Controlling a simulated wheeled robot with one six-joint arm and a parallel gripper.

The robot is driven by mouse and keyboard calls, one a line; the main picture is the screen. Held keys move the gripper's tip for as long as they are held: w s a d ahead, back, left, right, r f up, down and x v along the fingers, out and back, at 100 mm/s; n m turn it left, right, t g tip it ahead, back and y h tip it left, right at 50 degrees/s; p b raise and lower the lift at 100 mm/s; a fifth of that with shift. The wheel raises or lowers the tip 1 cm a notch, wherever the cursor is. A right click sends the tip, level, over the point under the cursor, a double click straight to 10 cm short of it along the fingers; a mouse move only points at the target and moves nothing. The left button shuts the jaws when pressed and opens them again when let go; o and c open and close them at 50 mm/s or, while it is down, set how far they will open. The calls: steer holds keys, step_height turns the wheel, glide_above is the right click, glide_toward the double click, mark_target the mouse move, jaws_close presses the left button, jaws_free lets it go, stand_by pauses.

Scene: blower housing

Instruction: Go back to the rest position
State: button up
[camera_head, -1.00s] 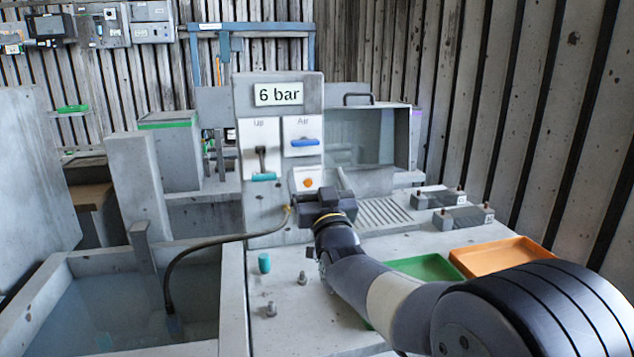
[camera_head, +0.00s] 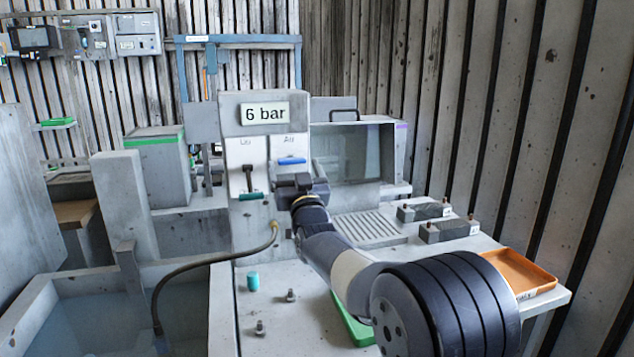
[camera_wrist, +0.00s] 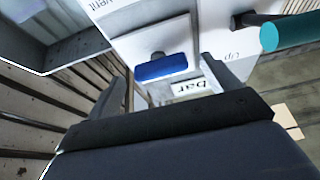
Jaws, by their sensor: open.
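My gripper (camera_head: 294,181) is raised in front of the panel (camera_head: 231,196) marked "6 bar", just below the blue Air handle (camera_head: 291,160). In the wrist view the two fingers of my gripper (camera_wrist: 163,78) stand apart with nothing between them. The blue handle (camera_wrist: 161,68) shows beyond the fingers, and I cannot tell how far off it is. The lever with the teal grip (camera_head: 251,196) points down, left of my gripper; its teal end also shows in the wrist view (camera_wrist: 287,33). My arm covers part of the panel's lower right.
A hose (camera_head: 195,266) runs from the panel to the water basin (camera_head: 105,310) on the left. A teal cylinder (camera_head: 253,281) and metal pegs (camera_head: 290,295) stand on the bench. A green tray (camera_head: 352,326) lies partly behind my arm; an orange tray (camera_head: 520,272) is at right.

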steer(key=shift+x, duration=0.85)
steer(key=shift+s, duration=0.1)
